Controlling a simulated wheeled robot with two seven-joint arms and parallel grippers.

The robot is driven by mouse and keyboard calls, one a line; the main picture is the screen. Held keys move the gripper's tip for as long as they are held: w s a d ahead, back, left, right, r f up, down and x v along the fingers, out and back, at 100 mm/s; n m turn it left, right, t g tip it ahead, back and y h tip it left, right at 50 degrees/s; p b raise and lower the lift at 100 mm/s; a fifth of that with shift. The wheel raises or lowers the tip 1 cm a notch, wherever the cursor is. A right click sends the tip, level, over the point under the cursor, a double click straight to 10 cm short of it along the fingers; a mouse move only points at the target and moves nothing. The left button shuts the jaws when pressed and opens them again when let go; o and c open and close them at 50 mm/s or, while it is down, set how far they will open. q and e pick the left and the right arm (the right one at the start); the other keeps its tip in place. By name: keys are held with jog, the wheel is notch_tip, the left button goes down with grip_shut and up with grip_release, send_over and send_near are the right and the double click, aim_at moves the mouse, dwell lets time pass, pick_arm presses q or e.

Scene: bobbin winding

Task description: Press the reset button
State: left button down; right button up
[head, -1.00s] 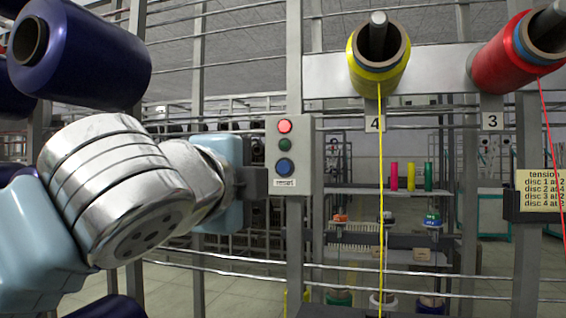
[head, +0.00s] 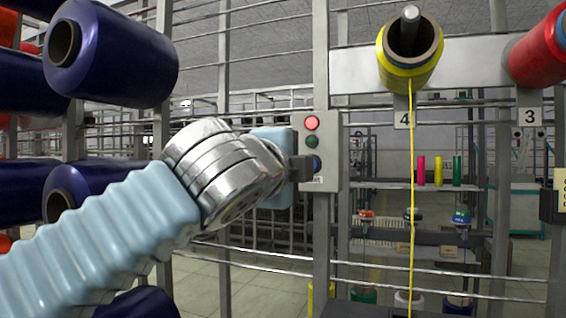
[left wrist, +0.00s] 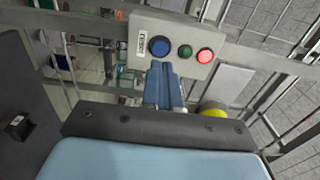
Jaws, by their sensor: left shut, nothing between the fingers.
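A grey control box (head: 332,150) is fixed to a post and carries a lit red button (head: 312,122), a green button (head: 312,142) and a blue button (head: 318,163). A small label beside the blue button is partly hidden by the gripper in the head view. My left gripper (head: 306,167) is at the blue button and partly covers it. In the left wrist view the shut, empty fingers (left wrist: 162,66) end just short of or against the blue button (left wrist: 160,46); I cannot tell if they touch. The right gripper is not in view.
Dark blue yarn cones (head: 115,50) hang at the left near my left arm. A yellow cone (head: 409,55) is at upper right, its yarn running straight down. A red cone (head: 540,50) is at the far right. Metal rails and posts surround the box.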

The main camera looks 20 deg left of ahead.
pick_arm(q)
jog(key=w, duration=0.5)
jog(key=shift+w+p, duration=0.35)
jog(key=shift+p, duration=0.05)
